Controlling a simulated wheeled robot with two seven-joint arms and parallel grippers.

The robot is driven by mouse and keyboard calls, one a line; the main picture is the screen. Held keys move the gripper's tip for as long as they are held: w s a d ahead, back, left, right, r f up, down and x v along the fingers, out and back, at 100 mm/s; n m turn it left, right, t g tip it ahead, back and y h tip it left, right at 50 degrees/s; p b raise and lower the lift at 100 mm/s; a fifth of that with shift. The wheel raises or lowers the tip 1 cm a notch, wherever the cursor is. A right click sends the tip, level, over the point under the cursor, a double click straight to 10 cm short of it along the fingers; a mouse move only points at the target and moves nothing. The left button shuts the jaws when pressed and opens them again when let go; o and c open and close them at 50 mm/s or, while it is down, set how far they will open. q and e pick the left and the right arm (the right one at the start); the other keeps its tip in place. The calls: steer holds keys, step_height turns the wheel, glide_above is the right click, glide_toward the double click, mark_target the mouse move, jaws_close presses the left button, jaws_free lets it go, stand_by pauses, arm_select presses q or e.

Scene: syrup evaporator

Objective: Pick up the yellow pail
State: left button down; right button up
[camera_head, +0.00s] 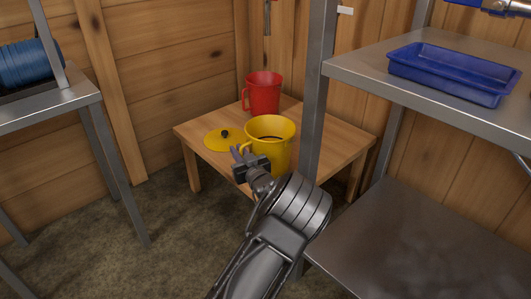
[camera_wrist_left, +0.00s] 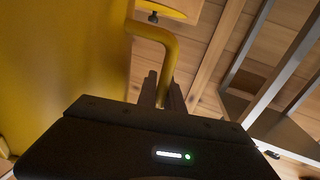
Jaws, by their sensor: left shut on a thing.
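The yellow pail (camera_head: 281,152) is upright and open-topped, at the front of the small wooden table (camera_head: 335,150) in the head view. Its base is hidden behind my arm, so I cannot tell whether it touches the table. My left gripper (camera_head: 243,157) is at the pail's left front side. In the left wrist view the pail's wall (camera_wrist_left: 55,60) fills the left, and its curved yellow handle (camera_wrist_left: 160,37) runs down between the fingers (camera_wrist_left: 163,90) of my left gripper, which is shut on it. My right gripper is not in view.
A yellow lid (camera_head: 222,140) with a dark knob lies left of the pail. A red pitcher (camera_head: 263,92) stands behind it. A metal shelf post (camera_head: 316,100) rises close on the right. A blue tray (camera_head: 450,72) sits on the right shelf. A metal stand (camera_head: 60,105) is at left.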

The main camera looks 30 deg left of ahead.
arm_select(q)
steer(key=shift+r, duration=0.15)
step_height(320, 180, up, 10)
steer(key=p, duration=0.4)
steer(key=shift+p, duration=0.4)
